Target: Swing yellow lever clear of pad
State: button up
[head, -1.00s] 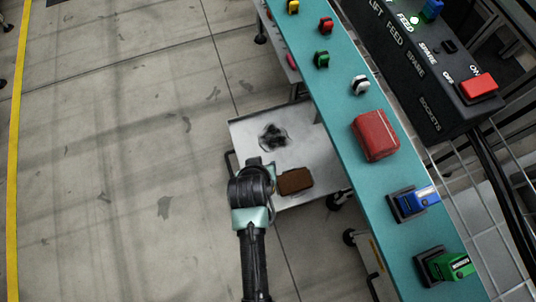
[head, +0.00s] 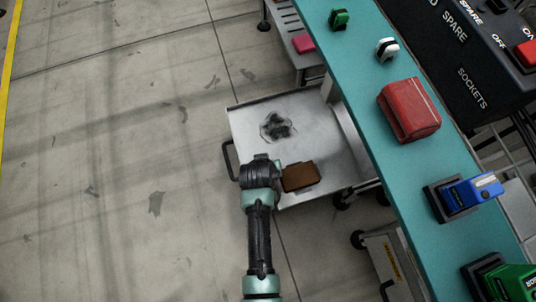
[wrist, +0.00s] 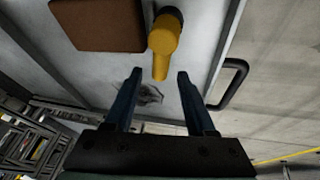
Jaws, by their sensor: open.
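The yellow lever (wrist: 164,35) shows in the wrist view as a rounded knob with a narrower end pointing down the picture. It lies just right of the brown pad (wrist: 97,24); I cannot tell whether they touch. My gripper (wrist: 160,73) is open and empty, one finger on each side of the lever's narrow end in the picture. Contact and height are unclear. In the head view the brown pad (head: 301,177) lies on a grey metal cart (head: 250,125). My wrist is just left of the pad there and hides the lever and my fingers.
A dark smudge (head: 276,126) marks the cart top. A black cart handle (head: 230,160) stands at its left side. A teal bench (head: 385,165) at right carries a red box (head: 409,110) and a blue switch (head: 470,194). Floor at left is clear.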

jog(key=shift+w+f, duration=0.2)
jog(key=shift+f, duration=0.1)
jog(key=shift+c, duration=0.2)
grip_shut()
jog(key=shift+r, duration=0.15)
jog(key=shift+s+a+r+n+p, duration=0.15)
jog(key=shift+n+p, duration=0.45)
jog(key=shift+p, duration=0.55)
jog(key=shift+a+f+n+y+p, duration=0.2)
jog(key=shift+f+n+y+p, duration=0.1)
jog(key=shift+n+y, duration=0.15)
